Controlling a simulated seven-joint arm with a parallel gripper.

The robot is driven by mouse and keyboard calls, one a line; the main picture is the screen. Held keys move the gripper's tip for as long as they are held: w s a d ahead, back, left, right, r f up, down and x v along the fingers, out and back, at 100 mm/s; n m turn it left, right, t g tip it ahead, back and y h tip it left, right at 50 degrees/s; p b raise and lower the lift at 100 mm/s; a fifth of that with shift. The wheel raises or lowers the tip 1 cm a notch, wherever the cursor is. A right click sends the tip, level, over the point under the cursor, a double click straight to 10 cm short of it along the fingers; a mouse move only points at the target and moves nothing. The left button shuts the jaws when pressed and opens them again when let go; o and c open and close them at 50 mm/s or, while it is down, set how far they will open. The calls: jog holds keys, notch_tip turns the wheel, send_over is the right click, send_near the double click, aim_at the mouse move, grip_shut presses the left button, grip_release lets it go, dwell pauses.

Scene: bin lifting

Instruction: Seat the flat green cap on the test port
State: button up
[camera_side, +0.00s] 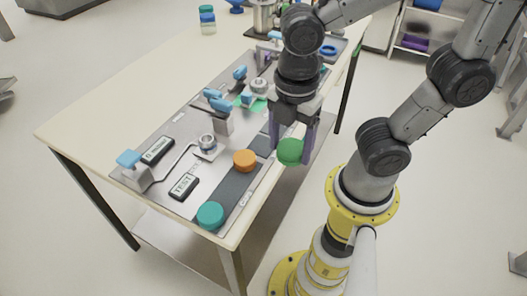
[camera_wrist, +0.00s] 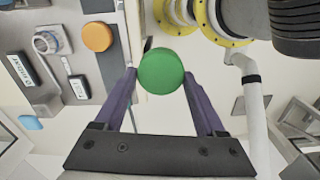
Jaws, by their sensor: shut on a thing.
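The flat green cap (camera_side: 290,151) is round and held between the two purple fingers of my gripper (camera_side: 291,150). In the wrist view the green cap (camera_wrist: 161,71) sits at the tips of my gripper (camera_wrist: 160,75), with a finger on each side. In the side view it is above the right-hand edge of the table, apart from the board. The likely test port (camera_side: 207,143), a round metal fitting on a small plate, stands on the board behind the TEST label (camera_side: 184,186). It also shows in the wrist view (camera_wrist: 46,42) at upper left.
An orange cap (camera_side: 245,160) and a teal cap (camera_side: 211,215) lie on the dark strip of the board. Blue-handled valves (camera_side: 218,102) stand up behind the port. A second label (camera_side: 157,150) lies left of it. Bare tabletop (camera_side: 110,115) is free at left.

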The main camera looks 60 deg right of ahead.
jog(key=shift+s+d+r, duration=0.35)
jog(key=shift+s, duration=0.25)
jog(key=shift+w+a+r, duration=0.1)
jog(key=shift+w+r, duration=0.1)
jog(key=shift+r, duration=0.05)
jog(key=w+a+r+n, duration=0.2)
jog(key=w+r, duration=0.1)
jog(key=w, duration=0.4)
jog(key=m, duration=0.2)
send_near(205, 140)
jog(key=shift+a+f, duration=0.2)
jog(key=shift+d+f, duration=0.3)
jog(key=shift+f, duration=2.3)
jog(key=shift+f, duration=1)
